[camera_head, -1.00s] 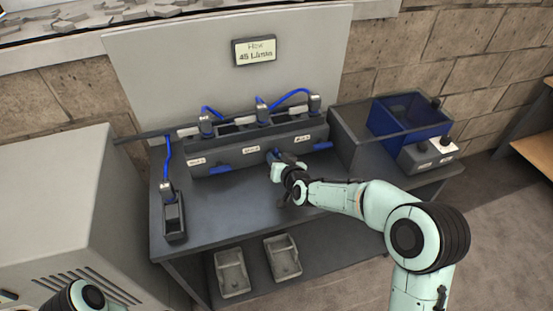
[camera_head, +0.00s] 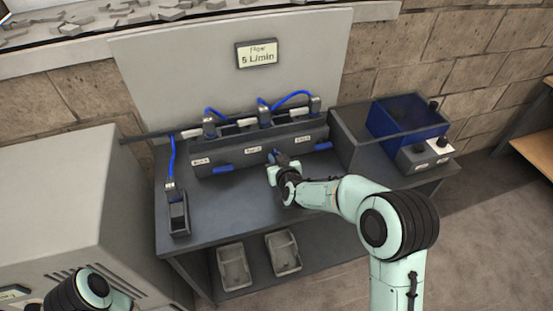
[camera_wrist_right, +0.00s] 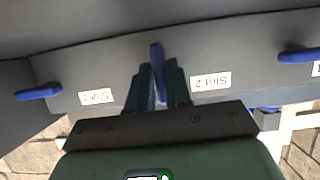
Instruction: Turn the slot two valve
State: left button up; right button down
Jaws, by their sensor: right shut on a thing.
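The slot two valve is a blue lever handle (camera_wrist_right: 157,60) on the front of the dark manifold box (camera_head: 232,155), left of its Slot 2 label (camera_wrist_right: 210,82) in the right wrist view. It stands nearly upright there, crosswise to the two neighbouring levers. My right gripper (camera_wrist_right: 158,92) is shut on this lever, with a dark finger on each side. In the head view my right gripper (camera_head: 278,160) covers most of the lever. My left gripper is out of view; only part of its arm shows at bottom left.
The flow display (camera_head: 257,54) reads 5 L/min. Other blue levers (camera_head: 223,169) (camera_head: 322,146) lie flat on either side. The front of the bench is mostly clear.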

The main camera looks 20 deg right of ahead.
jog(key=c, duration=1.1)
grip_release()
jog(key=v, duration=1.3)
jog(key=shift+s, duration=0.15)
